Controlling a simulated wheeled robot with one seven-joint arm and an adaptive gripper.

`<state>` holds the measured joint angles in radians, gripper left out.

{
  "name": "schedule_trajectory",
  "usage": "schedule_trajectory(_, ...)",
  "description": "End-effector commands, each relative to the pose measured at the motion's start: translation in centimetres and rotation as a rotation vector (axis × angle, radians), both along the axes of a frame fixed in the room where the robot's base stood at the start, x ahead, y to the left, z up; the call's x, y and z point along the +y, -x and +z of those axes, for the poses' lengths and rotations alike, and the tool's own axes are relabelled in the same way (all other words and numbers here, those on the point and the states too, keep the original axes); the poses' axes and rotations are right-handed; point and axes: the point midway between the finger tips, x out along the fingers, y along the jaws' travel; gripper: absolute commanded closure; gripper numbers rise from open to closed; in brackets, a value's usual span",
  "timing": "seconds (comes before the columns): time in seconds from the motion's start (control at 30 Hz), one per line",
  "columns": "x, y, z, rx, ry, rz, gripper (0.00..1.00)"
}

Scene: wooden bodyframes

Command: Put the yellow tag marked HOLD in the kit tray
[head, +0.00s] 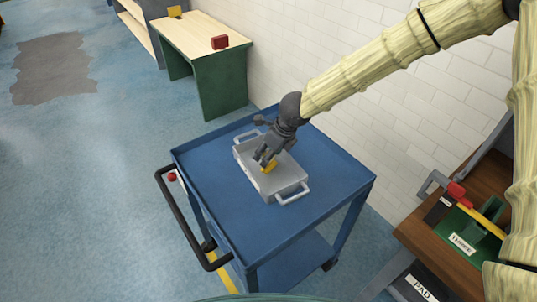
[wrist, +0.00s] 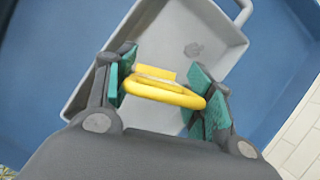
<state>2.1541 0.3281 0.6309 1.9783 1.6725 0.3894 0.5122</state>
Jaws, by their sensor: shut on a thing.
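My gripper (head: 266,160) is over the grey kit tray (head: 289,181), which stands on a blue cart. The gripper is shut on the yellow tag (head: 270,166). In the wrist view the tag (wrist: 166,90) shows as a yellow ring with a flat part behind it, between the green finger pads of the gripper (wrist: 163,92). The tray (wrist: 206,32) lies below it, and its visible floor is bare apart from a dark smudge. The marking on the tag cannot be read. I cannot tell whether the tag touches the tray floor.
The blue cart top (head: 330,179) has free room around the tray. The tray has a handle at each end. A wooden bench (head: 200,38) at the back holds a red object (head: 220,42) and a yellow one (head: 175,11). A brown table (head: 420,235) with a green holder stands at the right.

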Motion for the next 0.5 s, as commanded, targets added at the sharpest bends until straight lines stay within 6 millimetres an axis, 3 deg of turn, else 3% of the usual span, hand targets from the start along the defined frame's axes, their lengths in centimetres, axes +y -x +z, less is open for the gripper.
schedule_trajectory(0.1,0.09,0.0,-0.96,0.0,-0.001,0.002,0.68)
schedule_trajectory(0.5,0.1,0.01,-1.35,0.0,-0.001,0.001,0.68)
